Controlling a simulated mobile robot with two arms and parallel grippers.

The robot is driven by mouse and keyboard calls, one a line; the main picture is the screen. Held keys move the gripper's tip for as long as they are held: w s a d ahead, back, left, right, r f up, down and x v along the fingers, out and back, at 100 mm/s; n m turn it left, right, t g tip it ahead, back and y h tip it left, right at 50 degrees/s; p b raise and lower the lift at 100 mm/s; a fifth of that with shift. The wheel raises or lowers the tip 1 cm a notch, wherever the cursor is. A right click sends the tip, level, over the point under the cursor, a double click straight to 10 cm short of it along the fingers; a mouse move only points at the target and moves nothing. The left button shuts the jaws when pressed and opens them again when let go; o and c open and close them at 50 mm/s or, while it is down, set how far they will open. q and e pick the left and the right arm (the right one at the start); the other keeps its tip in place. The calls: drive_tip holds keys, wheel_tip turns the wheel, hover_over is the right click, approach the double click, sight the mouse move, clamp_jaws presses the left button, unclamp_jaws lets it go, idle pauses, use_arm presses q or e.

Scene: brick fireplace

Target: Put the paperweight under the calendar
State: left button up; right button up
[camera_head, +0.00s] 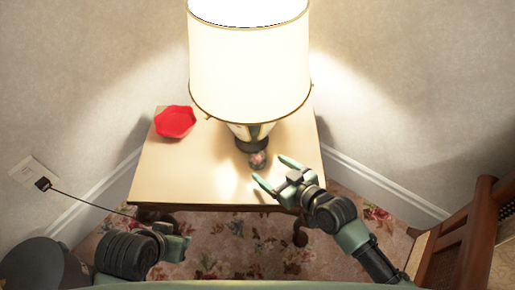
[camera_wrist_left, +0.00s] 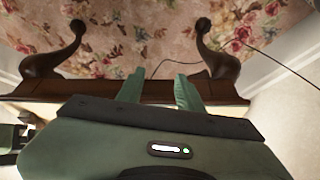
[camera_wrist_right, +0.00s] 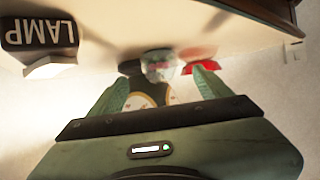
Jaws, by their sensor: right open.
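The paperweight (camera_head: 257,159), a small rounded glass piece with coloured patterns, sits on the wooden table in front of the lamp's dark foot. My right gripper (camera_head: 275,173) is open beside its right front, with its fingertips toward it and not closed on it. In the right wrist view the paperweight (camera_wrist_right: 158,66) appears between and beyond the spread fingers (camera_wrist_right: 160,86). My left gripper (camera_head: 186,243) is low in front of the table; in the left wrist view its fingers (camera_wrist_left: 160,88) are apart and empty. I cannot see a calendar in any view.
A lit lamp (camera_head: 249,60) stands at the table's back. A red dish (camera_head: 175,121) lies at the back left of the table (camera_head: 185,175). A dark block reading "LAMP" (camera_wrist_right: 38,33) shows in the right wrist view. A wooden chair (camera_head: 470,235) stands at right. The table's left front is clear.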

sight(263, 163)
drive_tip(key=shift+b+x, duration=0.65)
drive_tip(key=shift+x, duration=0.25)
drive_tip(key=shift+a+f, duration=0.1)
drive_tip(key=shift+a, duration=0.1)
use_arm(q)
drive_tip(key=w+d+r+t+h+b, duration=0.1)
drive_tip(key=w+d+r+t, duration=0.2)
drive_tip(key=w+r+t, duration=0.3)
drive_tip(key=w+d+r+t+h+b, duration=0.25)
drive_tip(key=w+r+t, duration=0.2)
drive_tip(key=w, duration=0.35)
use_arm(e)
drive_tip(key=p+x, duration=0.1)
drive_tip(key=x, duration=0.1)
drive_tip(key=shift+w, duration=0.35)
drive_tip(key=shift+b+x, duration=1)
drive_tip(key=shift+x, duration=0.2)
drive_tip(key=shift+w, duration=0.1)
use_arm(q)
wheel_tip(263, 163, up, 10)
drive_tip(key=w+d+t+h, duration=0.1)
drive_tip(key=t, duration=0.4)
drive_tip(key=shift+d+r+m, duration=0.25)
drive_tip(key=shift+m, duration=0.15)
use_arm(e)
clamp_jaws()
use_arm(q)
drive_tip(key=shift+w, duration=0.15)
